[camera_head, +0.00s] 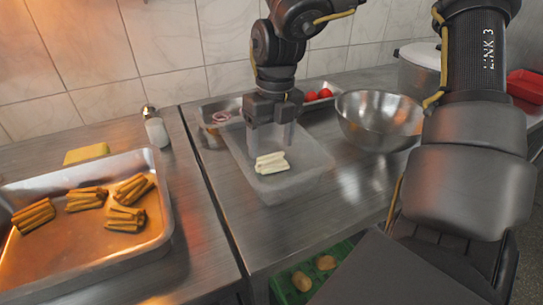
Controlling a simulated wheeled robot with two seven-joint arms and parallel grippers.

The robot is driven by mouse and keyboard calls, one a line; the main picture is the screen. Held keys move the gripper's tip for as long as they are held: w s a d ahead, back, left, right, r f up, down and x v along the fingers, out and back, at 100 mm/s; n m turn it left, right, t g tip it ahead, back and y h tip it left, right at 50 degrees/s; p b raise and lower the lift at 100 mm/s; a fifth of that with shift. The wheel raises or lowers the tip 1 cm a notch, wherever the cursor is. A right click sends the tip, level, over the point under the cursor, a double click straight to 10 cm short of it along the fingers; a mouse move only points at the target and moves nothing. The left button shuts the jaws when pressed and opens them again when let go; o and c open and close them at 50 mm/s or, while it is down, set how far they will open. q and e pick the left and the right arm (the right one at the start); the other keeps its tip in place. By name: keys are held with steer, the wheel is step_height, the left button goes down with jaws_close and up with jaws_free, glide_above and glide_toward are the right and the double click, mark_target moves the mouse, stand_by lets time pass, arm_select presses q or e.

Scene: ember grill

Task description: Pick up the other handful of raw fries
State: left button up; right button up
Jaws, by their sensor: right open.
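A pale handful of raw fries (271,163) lies in a translucent plastic tub (300,178) near the middle of the head view. My right gripper (270,142) points down into the tub over the fries. Its fingers are spread apart on either side above the handful. I cannot tell whether the fingertips touch it. Several bundles of browned fries (86,198) lie in a large metal tray (158,236) at the left. My left gripper is not in view.
A steel bowl (380,118) stands right of the tub. Behind the tub a metal tray (232,104) holds red tomatoes (318,95) and onion rings. A shaker (155,128) and a yellow sponge-like block (86,153) stand behind the left tray. A green crate (284,290) with potatoes is below the counter.

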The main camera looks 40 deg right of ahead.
mark_target(270, 156)
step_height(270, 156, down, 3)
steer(key=shift+w+r, duration=0.1)
steer(key=shift+a+f, duration=0.1)
steer(key=shift+f, duration=0.35)
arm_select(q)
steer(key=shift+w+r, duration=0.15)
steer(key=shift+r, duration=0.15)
arm_select(e)
steer(key=c, duration=0.6)
step_height(270, 156, up, 9)
steer(key=shift+r+p, duration=0.1)
steer(key=shift+p, duration=0.3)
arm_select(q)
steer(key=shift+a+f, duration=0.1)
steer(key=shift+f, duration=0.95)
arm_select(e)
steer(key=shift+r, duration=0.45)
